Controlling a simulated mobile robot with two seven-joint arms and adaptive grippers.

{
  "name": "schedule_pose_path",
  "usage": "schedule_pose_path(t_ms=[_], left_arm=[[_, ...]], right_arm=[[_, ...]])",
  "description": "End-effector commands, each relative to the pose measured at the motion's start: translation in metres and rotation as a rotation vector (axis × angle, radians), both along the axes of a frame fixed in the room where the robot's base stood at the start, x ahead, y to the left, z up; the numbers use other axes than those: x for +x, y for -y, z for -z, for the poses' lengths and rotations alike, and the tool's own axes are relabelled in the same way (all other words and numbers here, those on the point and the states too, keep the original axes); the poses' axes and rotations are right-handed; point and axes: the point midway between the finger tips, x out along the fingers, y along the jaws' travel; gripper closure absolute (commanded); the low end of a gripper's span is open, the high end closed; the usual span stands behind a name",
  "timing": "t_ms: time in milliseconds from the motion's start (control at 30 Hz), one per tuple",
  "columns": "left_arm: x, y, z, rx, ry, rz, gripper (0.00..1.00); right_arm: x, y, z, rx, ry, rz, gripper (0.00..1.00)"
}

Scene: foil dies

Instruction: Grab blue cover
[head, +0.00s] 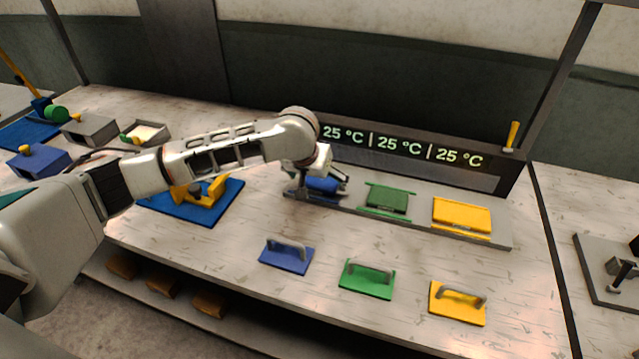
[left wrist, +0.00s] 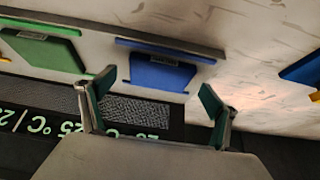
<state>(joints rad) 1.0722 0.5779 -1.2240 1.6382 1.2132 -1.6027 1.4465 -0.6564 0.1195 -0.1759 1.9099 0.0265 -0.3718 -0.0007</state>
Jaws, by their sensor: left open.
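A flat blue piece (head: 322,185) sits in the left slot of the grey station, partly hidden by my left gripper in the head view. It also shows as a blue plate (left wrist: 162,73) in the left wrist view. My left gripper (head: 335,182) is open and empty over this slot. In the left wrist view its two fingers (left wrist: 145,90) are spread wide, with the blue plate beyond them. A blue plate with a grey handle (head: 287,257) lies on the table in front of the station. My right gripper is not in view.
The station (head: 415,217) also holds a green piece (head: 388,199) and a yellow piece (head: 462,216). Green (head: 367,279) and yellow (head: 458,303) handled plates lie in front. A display panel (head: 410,147) stands behind. A blue mat (head: 225,200) with a yellow object lies left.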

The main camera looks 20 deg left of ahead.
Motion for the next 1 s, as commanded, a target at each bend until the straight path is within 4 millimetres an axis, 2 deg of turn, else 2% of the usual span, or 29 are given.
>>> schedule_pose_path(t_ms=[300, 333, 500, 833, 1000], left_arm=[[0.004, 0.000, 0.007, 0.001, 0.001, 0.000, 0.11], [0.004, 0.000, 0.007, 0.001, 0.001, 0.000, 0.14], [0.004, 0.000, 0.007, 0.000, 0.001, 0.001, 0.58], [0.004, 0.000, 0.005, 0.000, 0.001, 0.001, 0.60], [0.004, 0.000, -0.004, 0.000, 0.002, 0.001, 0.60]], right_arm=[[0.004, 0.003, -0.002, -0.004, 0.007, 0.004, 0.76], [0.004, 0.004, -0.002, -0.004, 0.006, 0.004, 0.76], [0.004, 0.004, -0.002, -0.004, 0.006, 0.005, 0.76], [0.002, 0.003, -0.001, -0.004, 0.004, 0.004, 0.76], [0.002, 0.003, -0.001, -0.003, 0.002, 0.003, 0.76]])
